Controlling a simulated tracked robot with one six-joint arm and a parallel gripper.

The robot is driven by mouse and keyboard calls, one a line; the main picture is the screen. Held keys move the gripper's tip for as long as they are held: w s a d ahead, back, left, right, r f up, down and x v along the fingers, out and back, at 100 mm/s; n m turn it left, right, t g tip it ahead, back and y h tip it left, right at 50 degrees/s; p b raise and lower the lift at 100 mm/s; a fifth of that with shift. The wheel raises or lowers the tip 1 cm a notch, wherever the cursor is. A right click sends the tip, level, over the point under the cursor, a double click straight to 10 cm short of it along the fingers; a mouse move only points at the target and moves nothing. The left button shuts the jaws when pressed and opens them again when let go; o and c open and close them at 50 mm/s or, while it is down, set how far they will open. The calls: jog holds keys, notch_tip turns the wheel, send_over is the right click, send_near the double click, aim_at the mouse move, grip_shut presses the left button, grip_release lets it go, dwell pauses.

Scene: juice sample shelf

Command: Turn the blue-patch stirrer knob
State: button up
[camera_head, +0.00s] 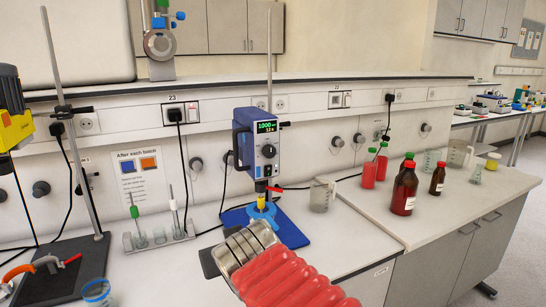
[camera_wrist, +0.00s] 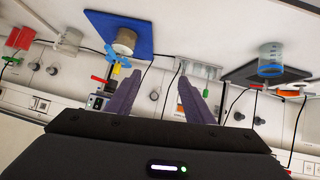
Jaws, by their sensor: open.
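A stirrer (camera_head: 258,145) with a dark blue body and a lit display stands at the bench's middle in the head view. Its round knob (camera_head: 269,151) is on the front face below the display. In the tilted, inverted wrist view, part of the stirrer (camera_wrist: 97,101) shows just left of my left-hand finger; its knob cannot be made out there. A metal vessel (camera_wrist: 125,42) sits on the blue base (camera_wrist: 101,24). My gripper (camera_wrist: 160,76) is open and empty, with its purple fingers apart, touching nothing visible. I cannot make out the fingers in the head view.
A yellow stirrer (camera_head: 14,115) stands at the far left. A sign with blue and orange patches (camera_head: 138,164) is on the wall. A white rack (camera_head: 159,238) stands left of the blue base. A glass beaker (camera_head: 322,194) and brown bottles (camera_head: 404,188) stand to the right.

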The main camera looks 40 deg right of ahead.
aim_at(271, 154)
jog(key=w+d+r+t+h, duration=0.1)
jog(key=w+d+r+t, duration=0.3)
jog(key=d, duration=0.3)
jog(key=w+d+r+t+h, duration=0.1)
jog(key=w+d+r, duration=0.2)
jog(key=d+r, duration=0.3)
jog(key=s+d+r+t+y, duration=0.1)
jog(key=s+d+t, duration=0.1)
jog(key=s+d, duration=0.3)
jog(key=s, duration=0.2)
jog(key=shift+s+d+r+t, duration=0.3)
jog(key=shift+d+r, duration=0.05)
jog(key=shift+r, duration=0.05)
jog(key=x, duration=1.4)
jog(key=shift+a+f, duration=0.1)
jog(key=shift+f, duration=0.05)
jog(key=shift+s, duration=0.1)
jog(key=c, duration=1)
